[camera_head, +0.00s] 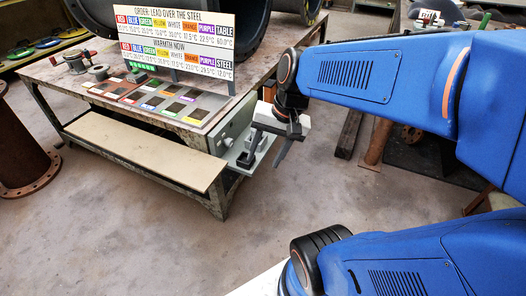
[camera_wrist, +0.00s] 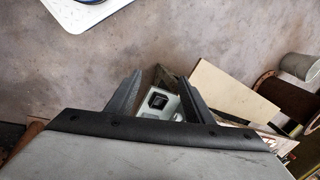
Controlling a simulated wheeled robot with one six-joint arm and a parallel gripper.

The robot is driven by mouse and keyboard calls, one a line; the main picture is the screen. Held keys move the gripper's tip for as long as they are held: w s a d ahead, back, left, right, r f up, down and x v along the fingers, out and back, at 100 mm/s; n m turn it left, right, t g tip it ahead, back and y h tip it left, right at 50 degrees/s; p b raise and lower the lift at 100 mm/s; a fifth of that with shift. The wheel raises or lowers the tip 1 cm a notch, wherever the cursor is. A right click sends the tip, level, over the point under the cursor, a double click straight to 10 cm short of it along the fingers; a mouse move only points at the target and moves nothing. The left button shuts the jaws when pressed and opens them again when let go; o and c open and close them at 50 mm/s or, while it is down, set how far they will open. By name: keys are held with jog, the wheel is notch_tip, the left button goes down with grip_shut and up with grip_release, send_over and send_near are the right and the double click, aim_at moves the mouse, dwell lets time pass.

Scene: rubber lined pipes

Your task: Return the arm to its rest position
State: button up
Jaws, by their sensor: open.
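My blue arm (camera_head: 390,80) reaches in from the right side of the head view, bent, with its wrist near the right end of the workbench (camera_head: 60,88). My gripper (camera_head: 264,160) points down there, open, in front of a small grey shelf fixed to the bench end. In the wrist view my gripper (camera_wrist: 157,78) shows its two dark fingers spread apart with nothing held between them. Beyond the fingers is a pale box with a dark square part (camera_wrist: 158,100). Whether a finger touches the shelf cannot be told.
A sign board (camera_head: 177,45) stands on the bench behind coloured, labelled tiles (camera_head: 150,97). A beige plank (camera_head: 145,150) lies along the bench's front. A rusty flanged pipe (camera_head: 20,150) stands at the left. The concrete floor (camera_head: 120,240) in front is clear.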

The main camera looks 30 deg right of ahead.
jog(key=shift+s+d+r+n+t+h, duration=0.15)
jog(key=shift+s+r+n+t+h, duration=0.3)
jog(key=shift+s+n, duration=0.55)
jog(key=shift+s+d+r+n+t+h, duration=0.1)
jog(key=shift+s+r+n+t+h, duration=0.45)
jog(key=shift+n, duration=0.85)
jog(key=shift+s+d+r+n+t+h, duration=0.15)
jog(key=shift+s+r+n+t+h, duration=0.2)
jog(key=shift+s+n, duration=0.7)
jog(key=shift+w, duration=0.15)
